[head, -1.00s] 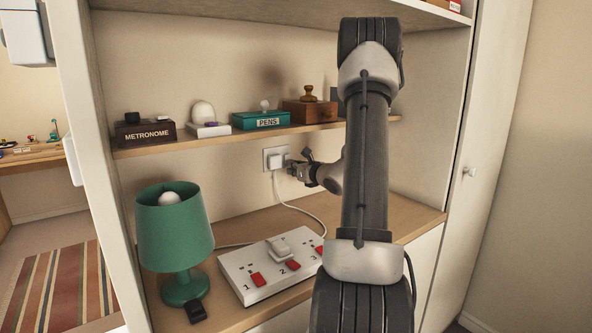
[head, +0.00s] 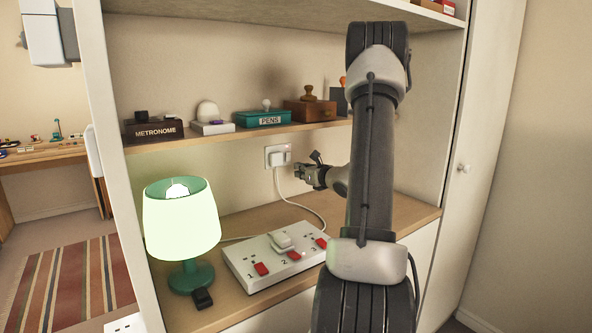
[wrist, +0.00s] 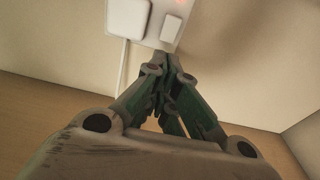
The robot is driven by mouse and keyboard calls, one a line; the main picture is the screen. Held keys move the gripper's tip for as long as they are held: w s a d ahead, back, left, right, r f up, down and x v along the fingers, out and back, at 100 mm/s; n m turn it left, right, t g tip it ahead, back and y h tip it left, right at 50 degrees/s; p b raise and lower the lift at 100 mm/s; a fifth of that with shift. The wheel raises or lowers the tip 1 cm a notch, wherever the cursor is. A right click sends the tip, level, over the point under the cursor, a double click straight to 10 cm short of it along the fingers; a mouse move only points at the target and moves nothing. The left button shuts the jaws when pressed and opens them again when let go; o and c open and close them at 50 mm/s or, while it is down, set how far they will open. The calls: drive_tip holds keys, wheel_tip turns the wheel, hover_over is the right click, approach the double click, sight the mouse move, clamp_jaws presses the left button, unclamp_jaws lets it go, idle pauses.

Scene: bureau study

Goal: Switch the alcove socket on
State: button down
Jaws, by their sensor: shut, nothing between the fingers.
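The alcove socket (head: 268,157) is a white wall plate on the alcove's back wall, under the shelf. A white plug (head: 281,158) with a white cable sits in it. In the wrist view the socket plate (wrist: 155,39) shows at the top, with the plug (wrist: 127,18) on its left and a white rocker switch (wrist: 171,28) on its right. A small red-orange mark shows at the plate's upper right. My gripper (head: 299,172) is shut and empty, just below and right of the socket. In the wrist view its fingertips (wrist: 167,62) lie just below the plate; contact cannot be told.
A lamp (head: 182,220) with a glowing shade stands on the lower counter. Beside it lies a white power strip (head: 262,280) with red switches and a plug. The shelf above (head: 225,138) holds several boxes and small objects.

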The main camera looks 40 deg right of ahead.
drive_tip(key=s+f, duration=0.1)
drive_tip(key=s, duration=0.8)
drive_tip(key=shift+f, duration=0.2)
drive_tip(key=shift+a, duration=0.15)
drive_tip(key=s+a+r+n+g+y, duration=0.2)
drive_tip(key=a+n+g+y, duration=0.15)
drive_tip(key=a+n, duration=0.55)
drive_tip(key=s+a+r+n+g+y, duration=0.25)
drive_tip(key=a+n+y, duration=0.2)
drive_tip(key=a, duration=0.95)
drive_tip(key=s+a+n+g, duration=0.5)
drive_tip(key=s+a+n, duration=0.3)
drive_tip(key=s, duration=0.1)
drive_tip(key=s+d+r+n+h, duration=0.2)
drive_tip(key=s+d+n+h, duration=0.1)
drive_tip(key=s+n, duration=0.2)
drive_tip(key=s+d+r+n+g+h, duration=0.1)
drive_tip(key=s+d+r+n+h, duration=0.1)
drive_tip(key=s+n, duration=0.4)
drive_tip(key=d+n+h, duration=0.1)
drive_tip(key=n+h, duration=0.1)
drive_tip(key=n, duration=0.2)
drive_tip(key=shift+s+r, duration=0.2)
drive_tip(key=shift+r, duration=0.05)
